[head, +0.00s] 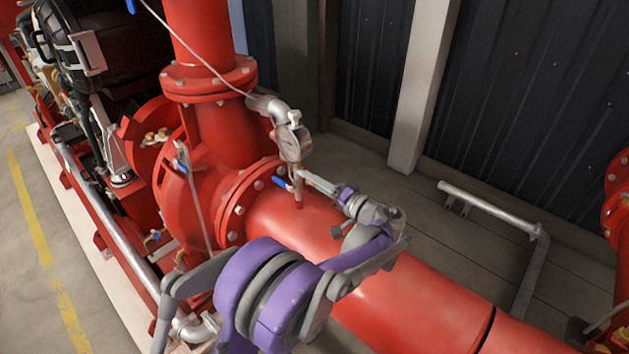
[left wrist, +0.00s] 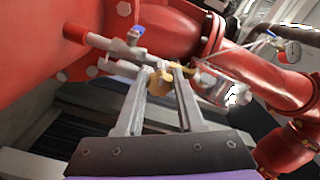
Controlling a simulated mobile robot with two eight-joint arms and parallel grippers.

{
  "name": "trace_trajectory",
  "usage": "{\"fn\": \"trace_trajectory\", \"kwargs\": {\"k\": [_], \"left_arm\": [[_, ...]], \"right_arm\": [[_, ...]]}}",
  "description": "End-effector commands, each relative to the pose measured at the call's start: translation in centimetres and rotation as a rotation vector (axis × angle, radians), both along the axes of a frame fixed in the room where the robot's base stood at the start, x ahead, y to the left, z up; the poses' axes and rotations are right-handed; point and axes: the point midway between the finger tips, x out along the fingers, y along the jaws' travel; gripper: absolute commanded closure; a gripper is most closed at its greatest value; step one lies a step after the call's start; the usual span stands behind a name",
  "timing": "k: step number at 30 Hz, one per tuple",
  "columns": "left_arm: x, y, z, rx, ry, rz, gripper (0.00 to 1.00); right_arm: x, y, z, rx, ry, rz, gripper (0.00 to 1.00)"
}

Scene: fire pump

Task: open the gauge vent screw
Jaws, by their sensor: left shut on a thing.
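The pressure gauge (head: 294,146) stands on a thin riser above the large red pipe (head: 345,250). In the left wrist view the gauge (left wrist: 222,88) is just right of the fingers, seen side-on. A small brass fitting (left wrist: 160,84), apparently the vent screw, sits between the fingertips. My left gripper (head: 306,178) reaches in from the right side of the riser, below the gauge dial. In the left wrist view the gripper (left wrist: 163,72) is shut on the brass fitting. The fingertips hide part of it. My right gripper is in neither view.
A blue-handled valve (head: 283,183) is close beside the fingertips; it also shows in the left wrist view (left wrist: 138,32). A silver elbow (head: 270,107) and thin line run above the gauge. A grey floor rail (head: 490,208) stands right, with open floor around it.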

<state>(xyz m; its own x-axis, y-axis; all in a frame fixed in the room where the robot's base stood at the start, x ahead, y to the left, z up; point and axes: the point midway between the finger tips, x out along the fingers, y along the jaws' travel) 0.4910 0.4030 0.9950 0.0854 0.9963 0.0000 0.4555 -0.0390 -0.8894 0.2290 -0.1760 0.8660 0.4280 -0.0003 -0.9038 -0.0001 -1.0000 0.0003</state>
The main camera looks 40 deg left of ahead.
Motion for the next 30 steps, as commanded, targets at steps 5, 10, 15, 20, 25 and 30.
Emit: {"fn": "trace_trajectory", "kwargs": {"k": [5,10,15,20,25,30], "left_arm": [[-0.01,-0.02,-0.03,-0.015,-0.167,0.001,1.0],[0.01,-0.02,-0.04,-0.029,-0.328,0.001,1.0],[0.02,-0.02,-0.04,-0.042,-0.488,0.001,1.0],[0.03,-0.02,-0.03,-0.055,-0.64,0.001,1.0],[0.04,-0.02,-0.04,-0.069,-0.794,0.001,1.0],[0.03,-0.02,-0.05,-0.08,-0.927,0.001,1.0]], "right_arm": [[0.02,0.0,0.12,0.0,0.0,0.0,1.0],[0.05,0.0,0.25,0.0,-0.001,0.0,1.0],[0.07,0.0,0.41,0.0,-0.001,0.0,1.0],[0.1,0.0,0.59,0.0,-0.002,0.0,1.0],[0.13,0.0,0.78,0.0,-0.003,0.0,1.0],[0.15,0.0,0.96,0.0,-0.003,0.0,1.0]]}}
